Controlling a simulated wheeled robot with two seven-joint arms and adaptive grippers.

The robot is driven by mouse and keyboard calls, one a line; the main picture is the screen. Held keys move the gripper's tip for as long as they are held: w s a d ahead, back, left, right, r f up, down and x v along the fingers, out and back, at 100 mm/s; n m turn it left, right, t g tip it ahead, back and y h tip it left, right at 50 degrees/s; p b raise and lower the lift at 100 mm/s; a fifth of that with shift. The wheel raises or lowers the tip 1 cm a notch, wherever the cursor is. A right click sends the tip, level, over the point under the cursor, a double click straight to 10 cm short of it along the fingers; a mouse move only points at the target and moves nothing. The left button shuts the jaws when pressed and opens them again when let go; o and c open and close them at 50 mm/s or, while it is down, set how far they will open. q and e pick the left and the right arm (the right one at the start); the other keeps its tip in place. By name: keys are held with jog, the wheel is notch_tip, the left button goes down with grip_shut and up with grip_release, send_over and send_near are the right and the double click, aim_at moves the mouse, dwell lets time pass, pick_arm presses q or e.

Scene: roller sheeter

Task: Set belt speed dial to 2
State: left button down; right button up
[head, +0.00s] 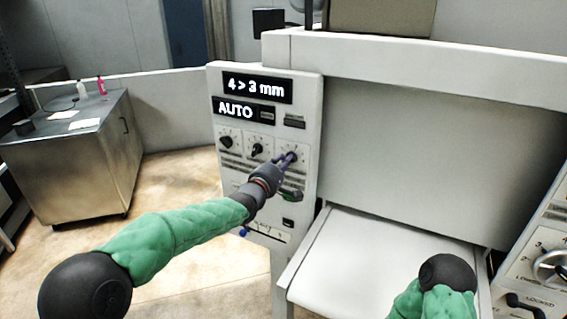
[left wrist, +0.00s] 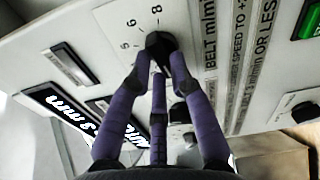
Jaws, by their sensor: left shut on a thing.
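The belt speed dial (left wrist: 160,44) is a black knob on a white scale plate, beside a printed "BELT m/min" label. Scale numbers including 6 and 8 show around it; my fingers hide part of the scale, and I cannot tell where its pointer stands. My left gripper (left wrist: 158,64) is shut on the dial, with its purple fingers around the knob. In the head view my left gripper (head: 284,161) reaches the rightmost dial in a row on the white control panel (head: 217,100). My right gripper is out of view; only part of that arm shows.
Two other dials (head: 226,142) (head: 257,150) sit left of the held one. Above are displays reading "4 > 3 mm" (head: 257,87) and "AUTO" (head: 236,111). A green button (head: 292,196) is below. A white tray (head: 345,245) lies right of the panel.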

pick_arm(q)
jog(key=shift+f, duration=0.2)
jog(key=c, duration=1.1)
grip_release()
jog(key=shift+r, duration=0.1)
jog(key=v, duration=1.2)
